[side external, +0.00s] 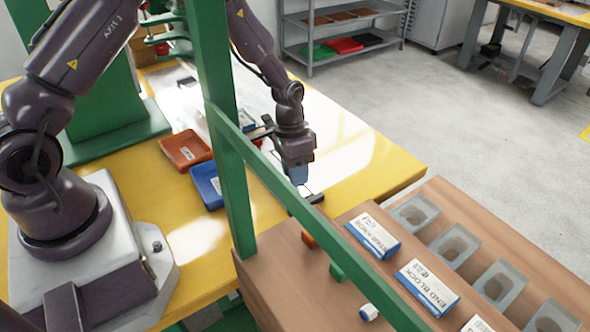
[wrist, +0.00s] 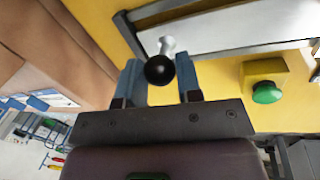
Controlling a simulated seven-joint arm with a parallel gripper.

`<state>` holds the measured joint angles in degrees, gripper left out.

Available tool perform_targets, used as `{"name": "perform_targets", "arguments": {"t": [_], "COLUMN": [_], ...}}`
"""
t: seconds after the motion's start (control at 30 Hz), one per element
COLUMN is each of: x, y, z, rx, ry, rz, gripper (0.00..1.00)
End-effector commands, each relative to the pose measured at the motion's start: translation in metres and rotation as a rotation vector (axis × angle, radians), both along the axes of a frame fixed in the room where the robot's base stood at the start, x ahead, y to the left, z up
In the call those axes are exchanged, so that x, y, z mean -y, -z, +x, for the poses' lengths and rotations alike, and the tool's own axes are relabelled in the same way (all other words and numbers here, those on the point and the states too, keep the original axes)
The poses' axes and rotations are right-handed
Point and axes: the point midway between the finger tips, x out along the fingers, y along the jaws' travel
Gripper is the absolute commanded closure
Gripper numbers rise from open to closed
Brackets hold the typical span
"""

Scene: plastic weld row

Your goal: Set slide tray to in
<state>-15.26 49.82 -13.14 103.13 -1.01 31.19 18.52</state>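The slide tray (wrist: 230,28) is a flat pale plate in a dark frame on the yellow table in the wrist view. A light stem with a round black knob (wrist: 160,69) stands at its near edge. My gripper (wrist: 162,72) has its two blue fingers on either side of the knob. The knob fills the gap between the fingertips, and the fingers appear shut on it. In the side external view my gripper (side external: 299,180) points down at the table, low by the tray's dark edge. Most of the tray is hidden or washed out by glare there.
A green button on a yellow box (wrist: 266,92) sits beside the tray. A red bin (side external: 186,150) and a blue bin (side external: 207,185) stand left of my gripper. A green post and rail (side external: 285,185) cross in front. A brown bench (side external: 470,215) holds boxes and clear cups.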

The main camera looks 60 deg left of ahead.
Motion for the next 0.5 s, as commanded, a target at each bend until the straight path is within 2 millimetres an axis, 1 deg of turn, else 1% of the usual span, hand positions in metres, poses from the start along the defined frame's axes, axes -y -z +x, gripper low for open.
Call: {"name": "perform_targets", "arguments": {"t": [0.03,0.07,0.1,0.17,0.27,0.37,0.5], "x": [0.0,0.0,0.0,0.0,-0.007,-0.028,-0.07], "y": [0.0,0.0,0.0,0.0,0.0,0.0,0.0], "z": [0.0,0.0,0.0,0.0,0.0,0.001,0.001], "rx": [0.0,0.0,0.0,0.0,0.001,0.001,0.001], "ry": [0.0,0.0,0.0,0.0,-0.003,-0.008,-0.01], "rz": [0.0,0.0,0.0,0.0,0.001,0.002,0.002], "gripper": [0.91,0.98,1.0,1.0,1.0,1.0,1.0]}}
